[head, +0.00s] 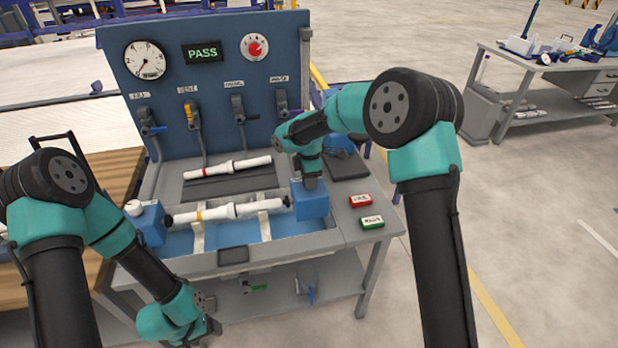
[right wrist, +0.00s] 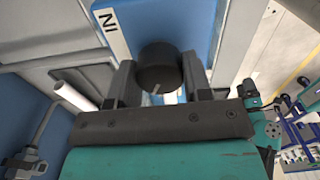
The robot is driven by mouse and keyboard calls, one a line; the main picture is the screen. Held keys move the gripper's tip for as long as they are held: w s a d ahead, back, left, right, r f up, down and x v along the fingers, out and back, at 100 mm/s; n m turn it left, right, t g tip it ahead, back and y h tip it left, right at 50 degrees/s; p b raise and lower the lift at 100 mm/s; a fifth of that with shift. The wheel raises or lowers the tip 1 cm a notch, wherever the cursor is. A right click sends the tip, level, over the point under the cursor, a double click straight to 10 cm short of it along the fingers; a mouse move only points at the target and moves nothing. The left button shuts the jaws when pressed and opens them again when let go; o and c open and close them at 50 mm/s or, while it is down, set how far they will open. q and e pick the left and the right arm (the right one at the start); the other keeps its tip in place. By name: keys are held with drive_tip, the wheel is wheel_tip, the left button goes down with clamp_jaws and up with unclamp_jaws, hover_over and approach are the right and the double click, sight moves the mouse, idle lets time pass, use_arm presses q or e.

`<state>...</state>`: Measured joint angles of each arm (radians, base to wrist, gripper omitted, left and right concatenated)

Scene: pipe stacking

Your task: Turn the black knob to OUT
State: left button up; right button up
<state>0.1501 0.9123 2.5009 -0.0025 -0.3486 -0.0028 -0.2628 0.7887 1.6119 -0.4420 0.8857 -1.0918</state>
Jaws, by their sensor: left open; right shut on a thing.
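The black knob (right wrist: 158,66) sits on the blue block (right wrist: 155,20) in the right wrist view, with a small pale mark on its near side. An IN label (right wrist: 110,28) is on the block beside it, upside down in this view. No OUT label shows. My right gripper (right wrist: 160,82) has one finger on each side of the knob and is shut on it. In the head view my right gripper (head: 310,180) is over the right blue block (head: 310,203) and hides the knob. My left gripper (head: 205,334) is open, low in front of the bench.
A white pipe (head: 228,211) lies in the trough between the two blue blocks. Another pipe (head: 228,167) lies on the rack behind. The back panel (head: 205,45) carries a gauge, a PASS display (head: 202,52) and several valves. Red (head: 360,201) and green (head: 372,222) labelled blocks are at the right.

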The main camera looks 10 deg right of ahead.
drive_tip(key=shift+n, duration=1.2)
drive_tip(key=o, duration=0.9)
wheel_tip(320, 180, up, 18)
drive_tip(key=shift+f, duration=0.25)
